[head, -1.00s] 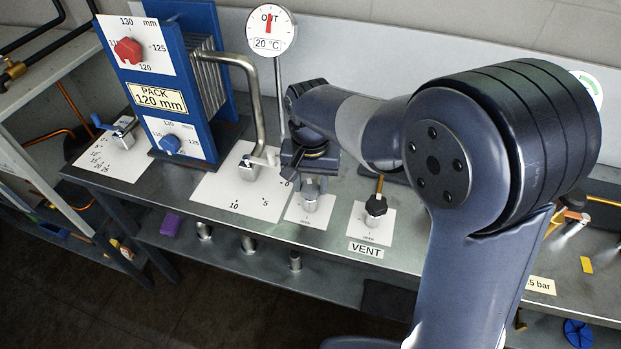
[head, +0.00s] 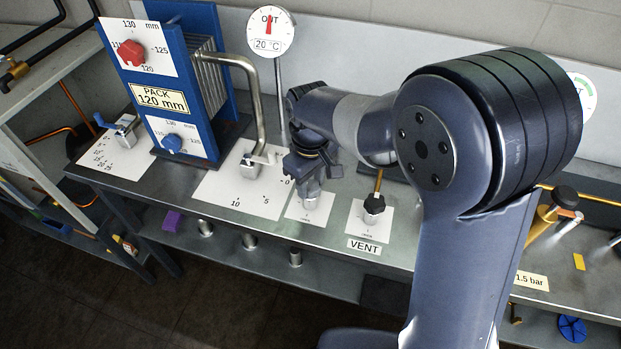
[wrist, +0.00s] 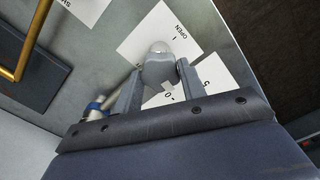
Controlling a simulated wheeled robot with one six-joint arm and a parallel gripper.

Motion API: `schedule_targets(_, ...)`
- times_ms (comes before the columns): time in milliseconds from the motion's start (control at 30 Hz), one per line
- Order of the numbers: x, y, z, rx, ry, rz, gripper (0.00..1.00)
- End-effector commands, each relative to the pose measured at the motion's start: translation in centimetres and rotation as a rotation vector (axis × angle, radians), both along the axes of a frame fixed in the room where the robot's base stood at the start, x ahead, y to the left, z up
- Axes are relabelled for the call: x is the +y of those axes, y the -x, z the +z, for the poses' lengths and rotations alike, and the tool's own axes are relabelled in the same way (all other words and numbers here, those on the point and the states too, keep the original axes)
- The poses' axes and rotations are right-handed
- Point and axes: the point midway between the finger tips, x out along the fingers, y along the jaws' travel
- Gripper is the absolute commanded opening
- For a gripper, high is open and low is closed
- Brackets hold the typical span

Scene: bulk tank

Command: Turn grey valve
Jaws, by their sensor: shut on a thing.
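The grey valve (head: 310,201) stands upright on a small white card on the bench top, left of the VENT valve. My gripper (head: 312,182) reaches down onto it from above and hides its top in the head view. In the wrist view the valve's grey knob (wrist: 159,70) sits between the two fingers of my gripper (wrist: 158,85), which are shut on it. A rounded silver part shows just beyond the knob. The white card (wrist: 150,30) there carries the word OPEN.
A bent pipe (head: 252,95) and a lever valve (head: 257,162) stand close on the left. Behind them are the dial gauge (head: 269,32) and the blue pack frame (head: 205,60).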

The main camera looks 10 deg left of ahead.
Motion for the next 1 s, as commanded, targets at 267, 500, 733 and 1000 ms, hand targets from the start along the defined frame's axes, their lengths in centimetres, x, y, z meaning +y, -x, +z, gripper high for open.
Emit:
schedule_targets(267, 0.03, -0.04, 0.12, -0.001, -0.002, 0.262, 0.16)
schedule_targets(500, 0.04, -0.07, 0.11, -0.002, -0.001, 0.49, 0.16)
schedule_targets(733, 0.05, -0.09, 0.09, -0.002, -0.002, 0.709, 0.16)
schedule_targets(1000, 0.06, -0.09, 0.09, -0.003, -0.002, 0.965, 0.16)
